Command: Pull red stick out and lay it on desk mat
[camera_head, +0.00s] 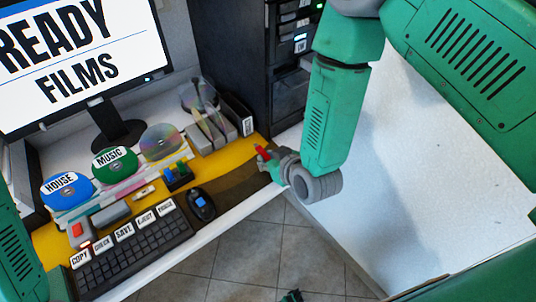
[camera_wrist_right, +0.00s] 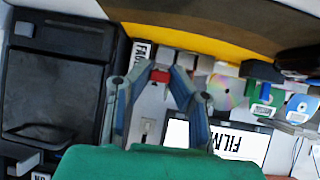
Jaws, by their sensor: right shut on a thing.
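The red stick (camera_head: 263,152) is a small red piece at the fingertips of my right gripper (camera_head: 267,159), near the right end of the desk. In the right wrist view the red stick (camera_wrist_right: 159,76) sits between the two fingertips of my right gripper (camera_wrist_right: 158,75), which is shut on it. The stick appears held above the surface; the exact height is unclear. The yellow desk mat (camera_head: 235,149) lies under the keyboard and holders, with a darker area near the gripper. It also shows in the right wrist view (camera_wrist_right: 200,46).
A small dark holder with coloured sticks (camera_head: 178,176) stands left of the gripper. A black mouse (camera_head: 201,204) and keyboard (camera_head: 130,252) lie near the front edge. Disc stands line the back, beside a monitor (camera_head: 80,60). The mat between mouse and gripper is clear.

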